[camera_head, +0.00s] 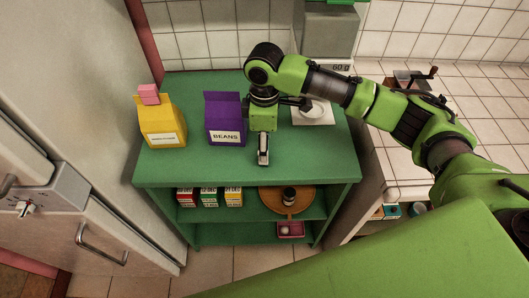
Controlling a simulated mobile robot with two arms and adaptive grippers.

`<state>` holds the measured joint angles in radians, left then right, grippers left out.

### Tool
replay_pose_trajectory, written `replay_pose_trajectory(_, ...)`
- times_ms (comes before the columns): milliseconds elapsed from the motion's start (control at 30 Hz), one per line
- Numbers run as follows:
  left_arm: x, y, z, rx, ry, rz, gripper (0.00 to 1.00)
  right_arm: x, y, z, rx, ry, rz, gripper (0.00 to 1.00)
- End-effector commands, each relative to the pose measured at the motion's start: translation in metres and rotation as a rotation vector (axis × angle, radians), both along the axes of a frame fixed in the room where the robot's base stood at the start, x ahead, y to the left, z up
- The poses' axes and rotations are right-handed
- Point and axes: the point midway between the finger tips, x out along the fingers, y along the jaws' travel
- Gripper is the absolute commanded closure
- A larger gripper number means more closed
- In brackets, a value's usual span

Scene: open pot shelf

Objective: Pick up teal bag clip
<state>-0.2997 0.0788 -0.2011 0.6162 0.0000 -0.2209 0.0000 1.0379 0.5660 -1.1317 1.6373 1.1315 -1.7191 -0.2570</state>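I cannot make out a teal bag clip for certain. A small teal item (392,211) shows low at the right, under the tiled counter, too small to identify. My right gripper (263,158) points down over the green shelf's top (180,172), in front and to the right of the purple beans bag (224,122). Its fingers look close together, but whether they are shut or hold anything is unclear. A yellow bag (162,125) stands at the left with a pink clip (149,94) on its top. My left gripper is out of view.
Several small boxes (209,198) and a round wooden board (272,199) with a jar (289,196) are on the lower shelf, above a pink tray (290,236). A white square plate (328,118) and a scale (340,68) are behind my arm. The tiled counter (480,120) is at right.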

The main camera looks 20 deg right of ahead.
Motion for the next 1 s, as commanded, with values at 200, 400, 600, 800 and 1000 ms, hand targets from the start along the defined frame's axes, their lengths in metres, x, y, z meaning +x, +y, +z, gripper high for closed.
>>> replay_pose_trajectory(200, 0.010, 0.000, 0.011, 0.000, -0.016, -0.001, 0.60, -0.001, -0.001, -0.032, -0.001, 0.003, -0.001, 0.49)
replay_pose_trajectory(400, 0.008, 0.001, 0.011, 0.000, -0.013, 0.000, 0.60, -0.001, 0.000, -0.040, 0.000, 0.001, 0.000, 0.49)
replay_pose_trajectory(600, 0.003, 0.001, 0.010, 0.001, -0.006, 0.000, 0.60, 0.000, 0.000, -0.039, 0.000, 0.000, 0.000, 0.70)
replay_pose_trajectory(800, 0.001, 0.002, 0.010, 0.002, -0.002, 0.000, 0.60, 0.000, 0.000, -0.039, 0.000, 0.000, 0.000, 0.81)
replay_pose_trajectory(1000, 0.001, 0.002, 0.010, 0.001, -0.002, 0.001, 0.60, 0.000, 0.000, -0.039, 0.000, 0.000, 0.000, 0.81)
